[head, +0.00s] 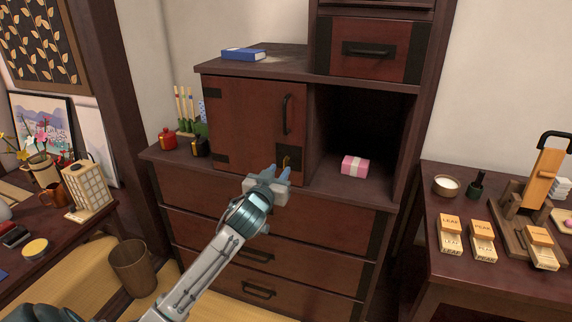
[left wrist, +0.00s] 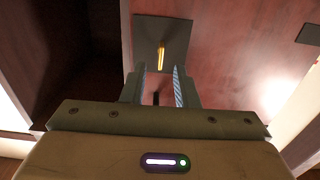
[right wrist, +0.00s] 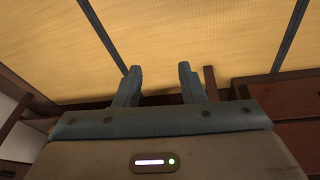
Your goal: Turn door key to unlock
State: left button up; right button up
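The cabinet door (head: 255,122) is reddish brown with a black handle (head: 287,114) and looks shut. A brass key (head: 286,162) sits on a dark lock plate at the door's lower right. In the left wrist view the key (left wrist: 162,57) stands upright on the dark plate (left wrist: 176,38), just beyond the fingertips. My left gripper (head: 277,174) is open in front of the lock, its fingers (left wrist: 159,73) apart on either side of the key's line. Contact with the key does not show. My right gripper (right wrist: 158,72) is open and empty over the tatami.
An open compartment right of the door holds a pink box (head: 355,166). A blue book (head: 243,54) lies on the cabinet top. Side tables stand left and right. A bin (head: 132,268) is on the tatami.

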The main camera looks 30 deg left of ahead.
aim_at(284, 164)
pick_arm(q)
jog(key=x, duration=0.4)
jog(key=shift+w, duration=0.2)
pick_arm(e)
jog(key=shift+f, duration=0.85)
pick_arm(q)
jog(key=shift+c, duration=0.5)
grip_shut()
pick_arm(e)
jog(key=shift+w+r, duration=0.1)
jog(key=shift+r, duration=0.15)
